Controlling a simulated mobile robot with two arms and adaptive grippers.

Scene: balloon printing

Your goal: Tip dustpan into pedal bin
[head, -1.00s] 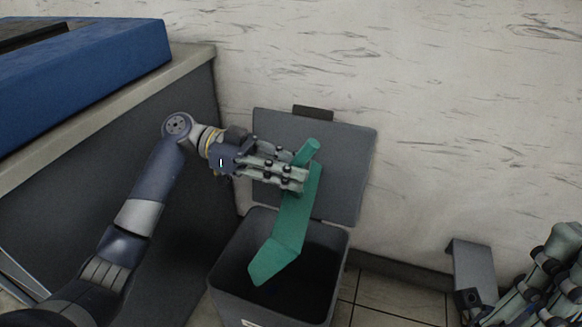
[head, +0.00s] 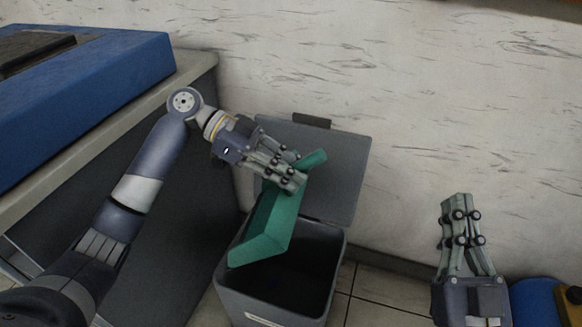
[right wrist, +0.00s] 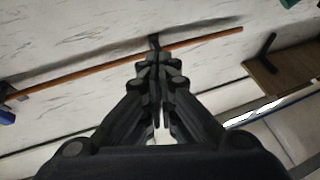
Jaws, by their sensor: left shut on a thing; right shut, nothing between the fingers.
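The green dustpan (head: 270,228) is held by its handle in my left gripper (head: 297,181), which is shut on it. The dustpan hangs tilted over the mouth of the grey pedal bin (head: 268,297), its pan end low toward the left rim. The bin's lid (head: 335,180) stands open against the wall side. I cannot see any debris in the dark bin. My right gripper (head: 456,200) is shut and empty, to the right of the bin, pointing up in the picture. It also shows shut in the right wrist view (right wrist: 157,60).
A counter (head: 190,72) with a blue machine (head: 110,85) on it stands left of the bin. A marbled wall (head: 450,100) is behind. A blue object (head: 535,300) shows at the lower right. The right wrist view shows a long orange-brown rod (right wrist: 100,72) near the wall.

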